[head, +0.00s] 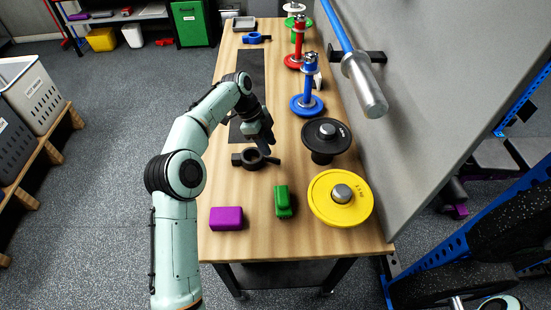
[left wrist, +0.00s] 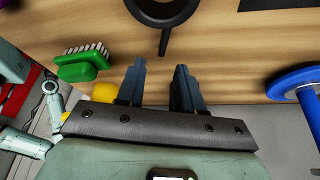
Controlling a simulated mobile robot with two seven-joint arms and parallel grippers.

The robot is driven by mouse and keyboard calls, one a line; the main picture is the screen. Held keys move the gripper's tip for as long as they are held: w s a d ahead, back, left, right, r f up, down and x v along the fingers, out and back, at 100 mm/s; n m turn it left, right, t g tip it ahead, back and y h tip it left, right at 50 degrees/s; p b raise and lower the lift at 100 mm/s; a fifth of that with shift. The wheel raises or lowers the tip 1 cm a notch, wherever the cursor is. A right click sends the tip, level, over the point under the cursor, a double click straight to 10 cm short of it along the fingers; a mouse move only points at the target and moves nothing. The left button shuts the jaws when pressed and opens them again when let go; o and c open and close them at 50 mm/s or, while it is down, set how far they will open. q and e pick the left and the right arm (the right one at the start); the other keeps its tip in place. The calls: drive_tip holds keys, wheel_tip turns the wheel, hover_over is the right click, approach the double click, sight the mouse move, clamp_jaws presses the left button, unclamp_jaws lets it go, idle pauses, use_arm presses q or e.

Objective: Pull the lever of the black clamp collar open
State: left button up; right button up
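The black clamp collar (head: 250,159) lies on the wooden bench, a ring with a short stub on its left and a lever (head: 273,160) sticking out to the right. In the left wrist view the collar (left wrist: 162,10) is cut off by the top edge, and its lever (left wrist: 163,43) points down towards my fingers. My left gripper (head: 266,146) hangs above the bench by the lever side of the collar. In the left wrist view its two dark fingers (left wrist: 160,82) are apart with nothing between them; the lever tip lies beyond the gap. My right gripper is not in view.
A green brush (head: 283,201) and purple block (head: 227,218) lie nearer on the bench. A yellow plate (head: 322,206), black plate (head: 325,152) and blue plate (head: 307,106) line the right side. A blue collar (head: 256,38) lies at the far end.

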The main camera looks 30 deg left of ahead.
sight(277, 159)
use_arm(q)
drive_tip(key=b+x, duration=0.1)
drive_tip(key=x, duration=0.5)
drive_tip(key=shift+w+d+f, duration=0.1)
drive_tip(key=shift+w+f, duration=0.1)
clamp_jaws()
